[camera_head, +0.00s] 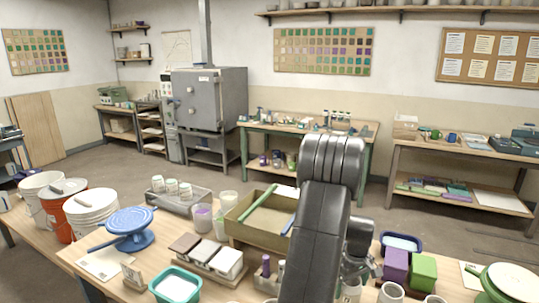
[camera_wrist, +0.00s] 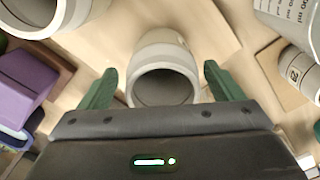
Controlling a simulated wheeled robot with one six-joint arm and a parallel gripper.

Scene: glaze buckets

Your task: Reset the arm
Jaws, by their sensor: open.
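My gripper (camera_wrist: 160,75) is open in the wrist view, with its two green fingers spread apart. A pale grey cup (camera_wrist: 163,60) stands between and just beyond the fingers; I cannot tell if either finger touches it. No object is visibly held. In the head view my dark arm (camera_head: 318,235) rises from the bottom edge and bends over at the top. Its wrist part (camera_head: 358,240) hangs down to the right over the table, and the fingers are not clearly visible there.
Near the wrist are a purple block (camera_head: 395,266), a green block (camera_head: 423,272), a blue tray (camera_head: 402,243) and pale cups (camera_head: 390,293). A larger cup (camera_wrist: 45,12) and a measuring beaker (camera_wrist: 292,18) flank the gripper. A wooden tray (camera_head: 240,231) stands left of my arm.

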